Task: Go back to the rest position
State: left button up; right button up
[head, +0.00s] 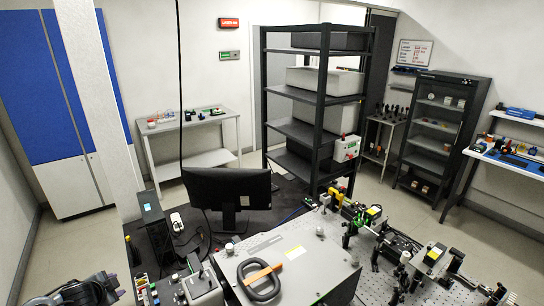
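The task names no object. At the bottom left corner of the head view a dark jointed part, which looks like my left gripper (90,291), is cut off by the picture edge. It is to the left of the bench and apart from the things on it. Its fingertips do not show clearly enough to tell whether it is open or shut. I see nothing held there. My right gripper is not in view.
A grey box (285,262) with a black coiled cable and orange strap on top stands on the bench. Optics fill the breadboard (376,287) at right. A black monitor (228,190) and a dark tower (150,218) stand behind. A tall shelf rack (318,100) is beyond.

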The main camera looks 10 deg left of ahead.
pick_arm(q)
jog(key=s+a+r+n+g+y, duration=0.3)
jog(key=s+a+n+g+y, duration=0.1)
jog(key=s+a+n, duration=0.15)
jog(key=s+a+r+n+g+y, duration=0.3)
jog(key=s+a+n, duration=0.1)
jog(key=a, duration=0.3)
jog(key=s+d+f+m+h, duration=0.1)
jog(key=s+d+f+h, duration=0.3)
jog(key=d, duration=0.6)
jog(key=s+d+f+m+t, duration=0.1)
jog(key=s+d+f, duration=0.1)
jog(key=d+f, duration=0.65)
jog(key=s+d+f+m+h, duration=0.2)
jog(key=d+f, duration=0.2)
jog(key=d, duration=0.7)
jog(key=s+d+r+t+h, duration=0.1)
jog(key=s+d+r+h, duration=0.1)
jog(key=s+d, duration=0.55)
jog(key=s+d+r+h, duration=0.2)
jog(key=s+d, duration=0.2)
jog(key=d, duration=0.6)
notch_tip(320, 180, up, 12)
jog(key=d+p, duration=0.1)
jog(key=p, duration=0.9)
jog(key=shift+s+f+n+h+p, duration=0.25)
jog(key=shift+s+n+h+p, duration=0.05)
jog(key=shift+s+n+p, duration=0.05)
